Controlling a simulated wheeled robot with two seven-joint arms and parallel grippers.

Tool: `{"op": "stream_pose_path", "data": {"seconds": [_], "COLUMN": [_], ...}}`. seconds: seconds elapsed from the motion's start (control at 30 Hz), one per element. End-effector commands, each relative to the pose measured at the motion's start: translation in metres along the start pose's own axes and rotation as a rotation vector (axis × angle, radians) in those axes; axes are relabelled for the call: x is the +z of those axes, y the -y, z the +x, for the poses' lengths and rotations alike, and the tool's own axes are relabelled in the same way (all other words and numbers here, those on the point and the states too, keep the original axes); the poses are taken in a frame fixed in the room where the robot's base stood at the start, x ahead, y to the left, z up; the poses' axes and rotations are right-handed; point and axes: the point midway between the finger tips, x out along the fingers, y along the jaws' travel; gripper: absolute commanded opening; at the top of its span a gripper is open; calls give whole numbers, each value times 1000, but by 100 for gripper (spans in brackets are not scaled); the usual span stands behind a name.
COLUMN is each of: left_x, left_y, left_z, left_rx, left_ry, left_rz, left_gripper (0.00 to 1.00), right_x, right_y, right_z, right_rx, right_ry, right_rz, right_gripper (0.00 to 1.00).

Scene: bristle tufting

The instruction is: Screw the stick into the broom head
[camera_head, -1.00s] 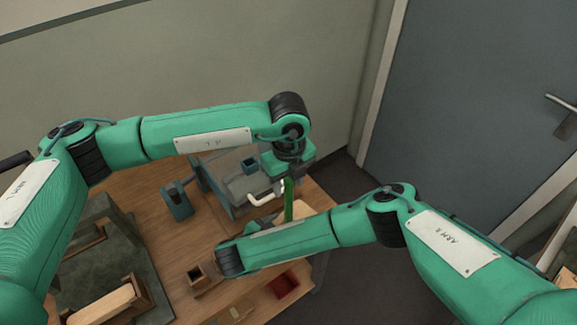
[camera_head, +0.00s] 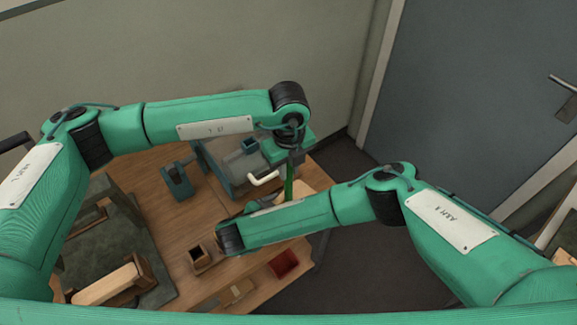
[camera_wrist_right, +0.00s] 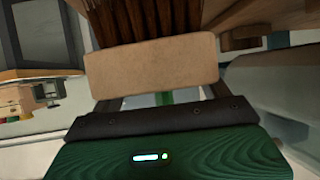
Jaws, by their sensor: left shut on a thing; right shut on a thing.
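The green stick (camera_head: 289,182) stands nearly upright below my left gripper (camera_head: 289,154) in the head view. My left gripper is shut on its upper part. The stick's lower end is hidden behind my right forearm. In the right wrist view, the broom head (camera_wrist_right: 155,78) is a tan block with dark brown bristles. My right gripper (camera_wrist_right: 160,98) is shut on it, with a finger at each side. A bit of green, seemingly the stick, shows just behind the block's edge. Whether the stick touches or sits in the broom head cannot be seen.
A grey machine with a white handle (camera_head: 263,179) stands behind the stick. A teal holder (camera_head: 177,183), a small brown box (camera_head: 200,259) and a red bin (camera_head: 284,264) are on or by the wooden table (camera_head: 165,228). A dark stand with a wooden piece is at left.

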Motion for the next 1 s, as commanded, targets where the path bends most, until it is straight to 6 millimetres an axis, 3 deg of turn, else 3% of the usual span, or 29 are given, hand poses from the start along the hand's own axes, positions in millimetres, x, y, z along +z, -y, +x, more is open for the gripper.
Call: {"op": "stream_pose_path", "data": {"seconds": [0.17, 1.0], "left_x": [0, 0], "left_y": [0, 0], "left_z": [0, 2], "left_rx": [2, 1], "left_ry": [0, -1], "left_rz": [215, 1624], "left_gripper": [0, 0], "right_x": [1, 1], "right_y": [0, 0], "right_z": [1, 1], "right_rx": [1, 1], "right_ry": [1, 1], "right_rz": [-1, -1], "right_gripper": [14, 14]}}
